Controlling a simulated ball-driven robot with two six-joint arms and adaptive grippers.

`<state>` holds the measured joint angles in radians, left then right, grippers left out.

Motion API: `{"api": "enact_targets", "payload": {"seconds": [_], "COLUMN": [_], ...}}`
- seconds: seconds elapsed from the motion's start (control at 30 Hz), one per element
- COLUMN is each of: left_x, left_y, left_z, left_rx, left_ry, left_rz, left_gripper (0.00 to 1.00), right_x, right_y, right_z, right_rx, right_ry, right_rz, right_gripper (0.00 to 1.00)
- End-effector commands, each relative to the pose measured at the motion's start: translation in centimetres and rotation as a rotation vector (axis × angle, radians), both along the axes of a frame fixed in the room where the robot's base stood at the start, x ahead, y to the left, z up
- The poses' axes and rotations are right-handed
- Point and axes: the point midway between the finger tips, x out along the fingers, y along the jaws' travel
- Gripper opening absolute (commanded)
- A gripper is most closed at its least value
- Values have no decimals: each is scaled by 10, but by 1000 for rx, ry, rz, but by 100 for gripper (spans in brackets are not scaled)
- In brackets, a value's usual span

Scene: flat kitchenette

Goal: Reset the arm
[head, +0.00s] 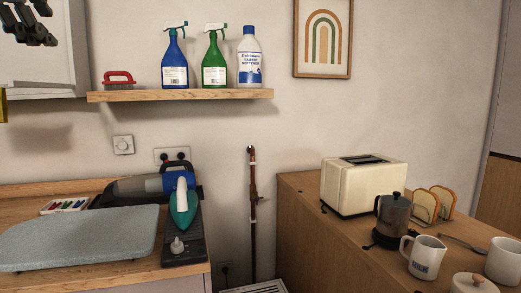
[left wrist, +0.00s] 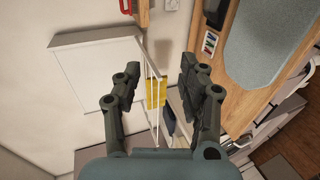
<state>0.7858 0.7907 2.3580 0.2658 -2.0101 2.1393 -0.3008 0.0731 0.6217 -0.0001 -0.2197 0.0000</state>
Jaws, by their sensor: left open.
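My left gripper (head: 30,24) shows at the top left corner of the head view, in front of a white panel or cabinet. In the left wrist view the left gripper (left wrist: 158,75) has its two dark fingers spread wide apart, with nothing held between them. Its arm is mostly out of the head view. My right gripper is in neither view.
A wall shelf (head: 180,95) holds a brush and several bottles. Below are an ironing board (head: 80,238) and a steam iron (head: 182,208). A toaster (head: 362,185), a coffee pot and mugs stand on the right counter. A yellow object (left wrist: 155,93) shows beyond the fingers.

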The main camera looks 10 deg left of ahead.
Motion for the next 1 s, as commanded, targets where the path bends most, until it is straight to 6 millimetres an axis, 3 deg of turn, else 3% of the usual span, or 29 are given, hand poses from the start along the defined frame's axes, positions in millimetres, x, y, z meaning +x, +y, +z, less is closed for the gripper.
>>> {"api": "enact_targets", "payload": {"seconds": [0.13,0.33,0.57,0.67,0.77,1.0], "left_x": [4,12,26,34,41,33], "left_y": [-4,-9,-9,-9,-9,-13], "left_z": [-25,-67,-148,-199,-267,-453], "left_rx": [-13,-44,-121,-163,-199,-217], "left_ry": [42,119,275,364,478,764], "left_rz": [-11,-22,-13,-10,-22,-116], "left_gripper": [41,41,41,41,41,41], "right_x": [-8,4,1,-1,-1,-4], "right_y": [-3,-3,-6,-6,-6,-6], "right_z": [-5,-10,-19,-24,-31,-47], "right_rx": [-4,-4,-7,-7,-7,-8], "right_ry": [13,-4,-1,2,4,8], "right_rz": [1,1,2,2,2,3], "right_gripper": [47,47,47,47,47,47]}}
